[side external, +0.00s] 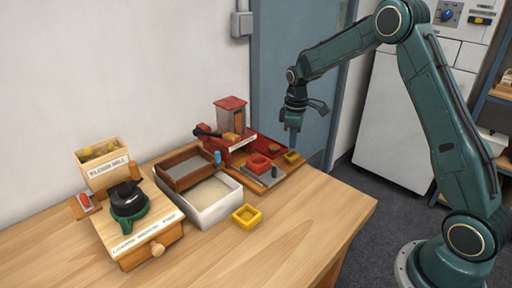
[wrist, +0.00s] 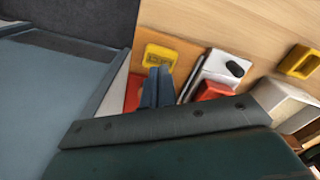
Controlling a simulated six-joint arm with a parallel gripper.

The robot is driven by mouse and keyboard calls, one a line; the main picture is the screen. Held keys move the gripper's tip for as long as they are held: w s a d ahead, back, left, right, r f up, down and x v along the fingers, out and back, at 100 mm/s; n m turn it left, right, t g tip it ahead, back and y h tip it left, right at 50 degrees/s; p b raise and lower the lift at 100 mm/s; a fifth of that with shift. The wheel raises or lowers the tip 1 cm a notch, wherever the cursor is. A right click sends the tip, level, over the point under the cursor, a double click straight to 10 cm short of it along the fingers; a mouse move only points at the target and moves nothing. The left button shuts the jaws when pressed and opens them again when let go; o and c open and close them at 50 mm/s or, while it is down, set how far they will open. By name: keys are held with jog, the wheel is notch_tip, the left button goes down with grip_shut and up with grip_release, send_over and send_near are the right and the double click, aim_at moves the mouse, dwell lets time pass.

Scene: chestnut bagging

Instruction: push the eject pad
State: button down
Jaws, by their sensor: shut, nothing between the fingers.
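A small yellow pad (side external: 291,156) sits at the right end of the wooden station board, beside the red machine. It looks like the eject pad. In the wrist view the yellow pad (wrist: 158,57) has dark marks on its face and lies just beyond the fingertips. My gripper (side external: 293,131) points down above the pad, and appears apart from it. Its blue fingers (wrist: 158,76) are together in the wrist view with nothing between them. Part of the board close to the fingers is hidden by the gripper body.
The red machine with a clear hopper (side external: 231,117) stands left of my gripper. A white tray (side external: 213,205), a yellow dish (side external: 247,217) and a wooden box (side external: 140,240) stand further left. The table's front right is clear.

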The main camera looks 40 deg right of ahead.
notch_tip(320, 180, up, 4)
jog(key=shift+r, duration=0.25)
jog(key=shift+r, duration=0.1)
dwell(0.5)
jog(key=s+a+r+m+t, duration=0.1)
jog(key=s+a+r, duration=0.3)
jog(key=s+r, duration=0.3)
jog(key=s+a+r+m+t, duration=0.2)
jog(key=s+a+r, duration=0.3)
jog(key=s+r, duration=0.2)
jog(key=s+a+m+t, duration=0.1)
jog(key=s+a, duration=0.1)
jog(key=s, duration=0.6)
jog(key=s+a+m+t, duration=0.1)
jog(key=s+a+m, duration=0.1)
jog(key=s, duration=0.6)
jog(key=shift+s+f+t, duration=0.3)
jog(key=shift+s, duration=0.05)
jog(key=shift+a, duration=0.1)
